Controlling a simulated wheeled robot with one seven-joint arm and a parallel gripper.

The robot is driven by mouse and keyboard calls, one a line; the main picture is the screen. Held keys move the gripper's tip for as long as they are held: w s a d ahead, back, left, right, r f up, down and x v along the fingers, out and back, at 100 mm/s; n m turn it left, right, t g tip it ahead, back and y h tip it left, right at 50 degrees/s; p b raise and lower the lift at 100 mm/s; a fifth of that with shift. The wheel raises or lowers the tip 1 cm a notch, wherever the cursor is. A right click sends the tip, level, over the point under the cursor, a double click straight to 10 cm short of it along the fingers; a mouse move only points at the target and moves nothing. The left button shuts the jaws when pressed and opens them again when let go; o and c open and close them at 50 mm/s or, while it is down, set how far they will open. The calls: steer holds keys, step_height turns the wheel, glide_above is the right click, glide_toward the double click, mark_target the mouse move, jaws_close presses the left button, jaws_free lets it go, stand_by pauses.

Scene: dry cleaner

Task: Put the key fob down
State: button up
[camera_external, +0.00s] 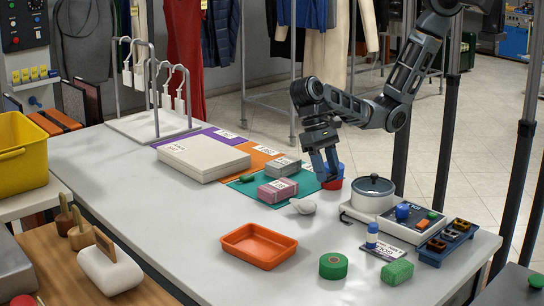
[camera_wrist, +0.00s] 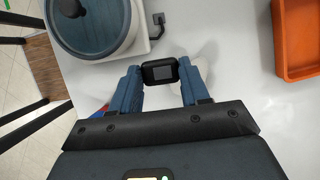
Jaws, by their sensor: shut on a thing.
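The key fob (camera_wrist: 160,71) is a small black block with a grey face, seen in the wrist view between my two blue fingers. My gripper (camera_wrist: 161,78) is shut on it. In the external view my gripper (camera_external: 325,178) points down over the far right part of the white table (camera_external: 200,233), and its fingertips look to be above the surface. I cannot make out the fob in that view.
A lidded pot (camera_external: 372,193) stands on a scale right of my gripper. A grey rounded thing (camera_external: 303,206) and pink bundle (camera_external: 278,190) lie nearby. An orange tray (camera_external: 259,245) and green tape roll (camera_external: 333,265) are nearer.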

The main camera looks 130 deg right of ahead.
steer(key=shift+w+a+f, duration=0.2)
steer(key=shift+w+a, duration=0.05)
steer(key=shift+a, duration=0.25)
steer(key=shift+w+a+f, duration=0.1)
steer(key=shift+a+f, duration=0.3)
steer(key=shift+f, duration=0.05)
glide_above(341, 230)
steer(key=d, duration=0.2)
step_height(341, 230, down, 4)
steer(key=shift+a+f, duration=0.2)
steer(key=shift+f, duration=1.9)
steer(key=shift+f, duration=0.1)
steer(key=o, duration=1)
steer(key=v, duration=1.2)
